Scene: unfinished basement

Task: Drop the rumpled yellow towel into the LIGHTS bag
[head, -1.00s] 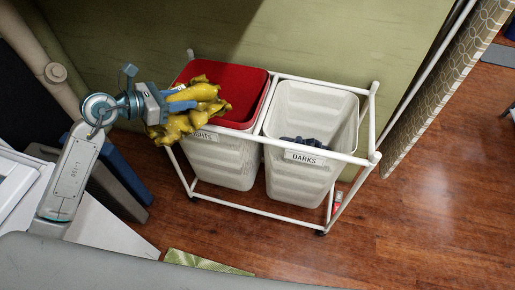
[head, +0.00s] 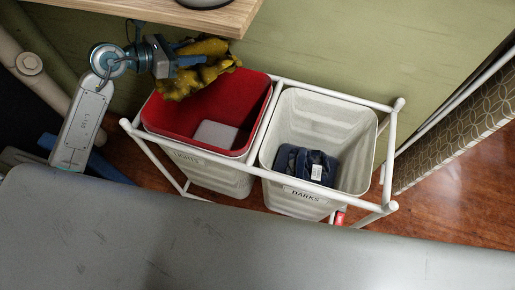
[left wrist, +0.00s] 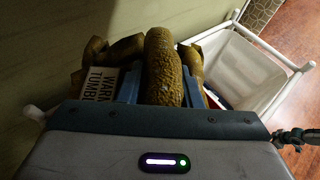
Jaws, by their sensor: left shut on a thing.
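My left gripper (head: 185,66) is shut on the rumpled yellow towel (head: 208,78). The towel hangs in the jaws over the back left part of the LIGHTS bag (head: 257,104), above its opening. The bag has a red lining and a pale patch at its bottom; its front label is partly readable. In the left wrist view the towel (left wrist: 163,68) bulges up between the blue fingers, beside a white tag (left wrist: 103,82) reading "WARM TUMB...". My right gripper is not in view.
The DARKS bag (head: 356,180) stands to the right, with a navy cloth (head: 306,165) inside. A white tube frame (head: 388,152) surrounds both bags. A wooden shelf (head: 225,17) juts out above my gripper. A patterned panel (head: 450,138) is at the right.

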